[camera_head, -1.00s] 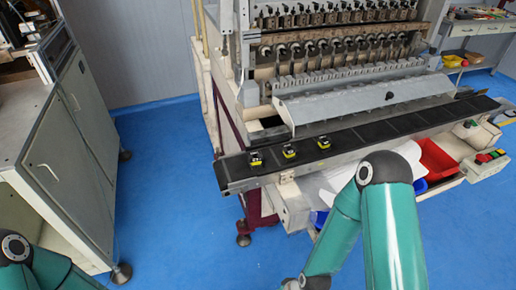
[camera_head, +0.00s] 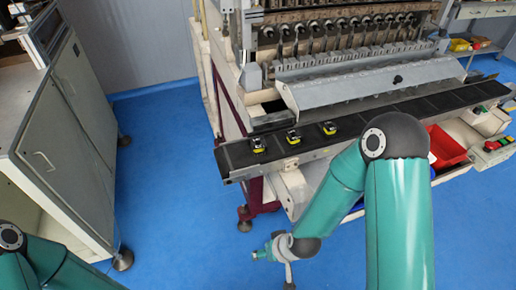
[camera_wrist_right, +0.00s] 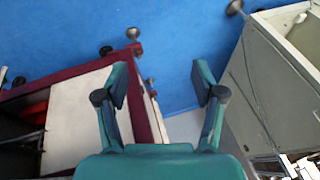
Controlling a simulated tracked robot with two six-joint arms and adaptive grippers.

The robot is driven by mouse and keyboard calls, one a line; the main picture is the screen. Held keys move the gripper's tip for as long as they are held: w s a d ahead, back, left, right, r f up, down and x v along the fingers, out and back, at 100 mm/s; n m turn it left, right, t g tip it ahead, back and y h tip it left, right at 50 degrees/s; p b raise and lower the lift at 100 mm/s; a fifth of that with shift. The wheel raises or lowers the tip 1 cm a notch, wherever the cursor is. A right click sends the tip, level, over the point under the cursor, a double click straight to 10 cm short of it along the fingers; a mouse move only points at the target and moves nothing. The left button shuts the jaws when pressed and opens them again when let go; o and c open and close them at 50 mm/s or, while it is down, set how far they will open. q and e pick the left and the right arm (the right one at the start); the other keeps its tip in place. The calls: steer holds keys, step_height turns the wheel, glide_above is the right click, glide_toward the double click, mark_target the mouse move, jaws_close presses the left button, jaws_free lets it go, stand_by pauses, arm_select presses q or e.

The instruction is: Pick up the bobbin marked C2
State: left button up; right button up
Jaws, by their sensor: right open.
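In the head view my right wrist is low in front of the shelf, apart from the bobbins. My left gripper is out of view.
The coil winder's grey cover (camera_head: 365,85) rises behind the shelf. A red bin (camera_head: 446,148) sits below the shelf at the right. A grey cabinet (camera_head: 75,140) stands at the left, with open blue floor (camera_head: 175,180) between it and the winder.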

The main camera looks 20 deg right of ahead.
steer(key=w+r+n+t+h+b, duration=0.15)
steer(key=w+r+t, duration=0.25)
steer(key=w+r, duration=0.4)
steer(key=s+d+r+t+h+b, duration=0.1)
steer(key=s+r+t+b, duration=0.15)
steer(key=r, duration=0.85)
steer(key=s+d+r+t+h+b, duration=0.1)
steer(key=s+r+t+b, duration=0.15)
steer(key=r, duration=0.95)
steer(key=p, duration=0.5)
glide_toward(260, 146)
steer(key=shift+m+t+y, duration=0.25)
steer(key=shift+m+t, duration=0.1)
steer(key=shift+t, duration=0.05)
steer(key=w+f, duration=0.1)
steer(key=w, duration=0.1)
steer(key=w+f, duration=0.2)
steer(key=shift+w+d+f, duration=0.1)
steer(key=shift+r+p+x, duration=0.15)
steer(key=shift+p+x, duration=0.1)
steer(key=shift+x, duration=1.3)
steer(key=shift+r+p+x, duration=0.1)
steer(key=shift+p+x, duration=0.1)
steer(key=shift+x, duration=1.4)
steer(key=shift+d, duration=0.1)
steer(key=shift+c, duration=0.4)
